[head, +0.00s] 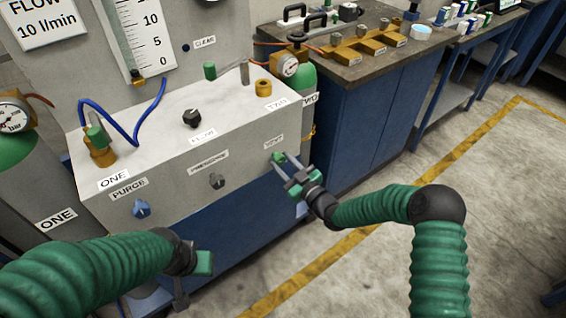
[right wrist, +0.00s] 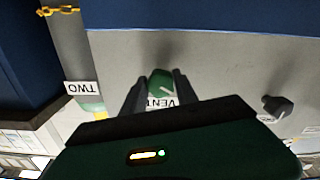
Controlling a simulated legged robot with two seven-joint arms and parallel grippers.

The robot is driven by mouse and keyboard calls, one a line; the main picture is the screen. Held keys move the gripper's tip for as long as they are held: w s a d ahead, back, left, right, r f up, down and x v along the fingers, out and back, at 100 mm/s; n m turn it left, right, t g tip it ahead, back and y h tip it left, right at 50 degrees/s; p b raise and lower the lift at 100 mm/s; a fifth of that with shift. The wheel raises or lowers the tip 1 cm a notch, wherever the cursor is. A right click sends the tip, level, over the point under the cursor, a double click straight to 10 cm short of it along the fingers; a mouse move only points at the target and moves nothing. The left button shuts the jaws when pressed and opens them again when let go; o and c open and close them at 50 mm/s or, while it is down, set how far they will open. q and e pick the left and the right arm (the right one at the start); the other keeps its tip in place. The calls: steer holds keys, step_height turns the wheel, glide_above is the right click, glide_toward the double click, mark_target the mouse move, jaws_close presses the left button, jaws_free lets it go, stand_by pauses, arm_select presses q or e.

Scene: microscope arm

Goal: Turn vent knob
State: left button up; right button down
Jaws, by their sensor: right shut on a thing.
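The vent knob (right wrist: 158,84) is green with a pale pointer mark, on the grey panel's front face by the VENT label. In the head view the VENT label (head: 274,141) sits at the panel's right end, and the fingers mostly hide the knob. My right gripper (head: 284,166) reaches the panel there. In the right wrist view, which is upside down, its two dark fingers stand on either side of the knob, shut on it. My left gripper (head: 196,268) is low in front of the panel, away from the knobs; its fingers do not show clearly.
The blue purge knob (head: 141,208) and grey pressure knob (head: 217,181) are on the same face. A black flow knob (head: 192,118) is on top. Gas cylinders stand at both ends. A workbench (head: 375,70) is beyond; open floor (head: 400,160) lies to the right.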

steer(key=m, duration=0.5)
steer(key=shift+s+f+m, duration=0.1)
steer(key=shift+m, duration=0.2)
steer(key=m, duration=0.6)
steer(key=shift+p, duration=0.35)
steer(key=c, duration=0.9)
jaws_free()
steer(key=shift+c, duration=0.2)
